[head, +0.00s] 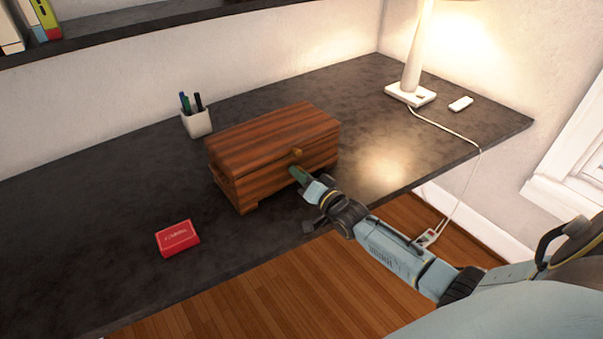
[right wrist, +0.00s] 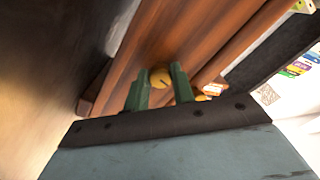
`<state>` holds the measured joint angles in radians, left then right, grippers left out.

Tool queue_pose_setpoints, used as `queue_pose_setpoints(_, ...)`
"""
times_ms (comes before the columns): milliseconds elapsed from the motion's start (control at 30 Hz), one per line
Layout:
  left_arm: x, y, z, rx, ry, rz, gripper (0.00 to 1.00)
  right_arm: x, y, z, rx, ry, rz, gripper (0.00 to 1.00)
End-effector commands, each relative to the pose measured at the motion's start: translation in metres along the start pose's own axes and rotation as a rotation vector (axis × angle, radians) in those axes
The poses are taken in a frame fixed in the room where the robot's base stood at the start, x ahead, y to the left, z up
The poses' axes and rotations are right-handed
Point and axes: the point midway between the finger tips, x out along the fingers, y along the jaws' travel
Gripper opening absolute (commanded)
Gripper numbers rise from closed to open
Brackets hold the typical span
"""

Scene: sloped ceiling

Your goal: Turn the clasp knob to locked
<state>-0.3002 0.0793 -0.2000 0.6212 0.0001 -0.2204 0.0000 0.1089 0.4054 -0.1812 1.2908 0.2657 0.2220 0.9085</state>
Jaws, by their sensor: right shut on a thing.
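A wooden chest (head: 250,150) with its lid down stands on the dark desk. A small brass clasp knob (head: 296,153) sits on its front face, near the lid seam. My right gripper (head: 296,174) is at the chest's front, close to the knob. In the right wrist view, the round knob (right wrist: 160,78) shows between the two green fingers of the right gripper (right wrist: 158,88), which is shut on it. A dark slot line shows on the knob; its locked or unlocked setting cannot be read. My left gripper is not in view.
A red box (head: 177,238) lies on the desk (head: 90,215) left of the chest. A white pen cup (head: 197,123) stands behind it. A lamp (head: 411,93), its cord and a small white object (head: 460,104) are at the right. The front-left desk is clear.

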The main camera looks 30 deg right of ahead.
Motion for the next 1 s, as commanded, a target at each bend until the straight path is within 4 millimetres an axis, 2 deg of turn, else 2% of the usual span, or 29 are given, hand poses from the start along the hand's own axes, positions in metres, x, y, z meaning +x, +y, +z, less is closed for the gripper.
queue_pose_setpoints(400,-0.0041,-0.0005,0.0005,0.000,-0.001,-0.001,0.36,-0.0001,0.0002,0.0002,-0.162,0.000,0.000,0.02)
queue_pose_setpoints(900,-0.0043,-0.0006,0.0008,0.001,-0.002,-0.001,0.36,-0.0001,0.0005,0.0002,-0.179,0.000,0.001,0.02)
queue_pose_setpoints(933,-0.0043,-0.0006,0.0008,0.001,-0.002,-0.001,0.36,-0.0001,0.0004,0.0002,-0.179,0.000,0.001,0.27)
queue_pose_setpoints(1000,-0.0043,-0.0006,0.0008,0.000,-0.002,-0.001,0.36,-0.0001,0.0004,0.0002,-0.178,0.000,0.001,0.37)
